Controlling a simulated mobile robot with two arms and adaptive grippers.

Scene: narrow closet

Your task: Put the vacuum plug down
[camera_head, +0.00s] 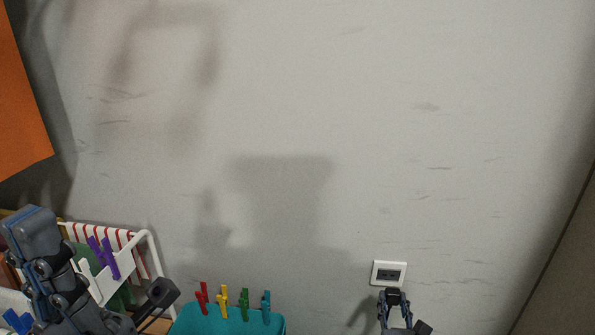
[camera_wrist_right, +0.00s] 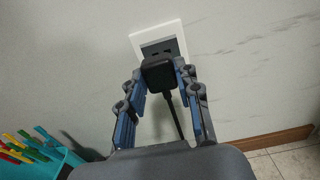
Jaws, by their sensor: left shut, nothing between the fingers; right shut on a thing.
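The black vacuum plug (camera_wrist_right: 157,74) is between the fingertips of my right gripper (camera_wrist_right: 159,78), which is shut on it. Its cord (camera_wrist_right: 172,115) runs down between the fingers. In the wrist view the plug overlaps the lower part of a white wall outlet (camera_wrist_right: 174,39), whose dark slots show just above it. I cannot tell whether the plug touches the outlet. In the head view my right gripper (camera_head: 395,296) is just below the outlet (camera_head: 389,274). My left gripper (camera_head: 32,230) is shut and empty at the lower left, in front of a white rack.
A white rack (camera_head: 148,250) with a striped cloth and purple clip stands at the lower left. A teal bin (camera_head: 215,325) with coloured clothespins (camera_head: 245,304) on its rim sits between my grippers. An orange panel (camera_head: 20,110) hangs at the upper left. The wall is otherwise bare.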

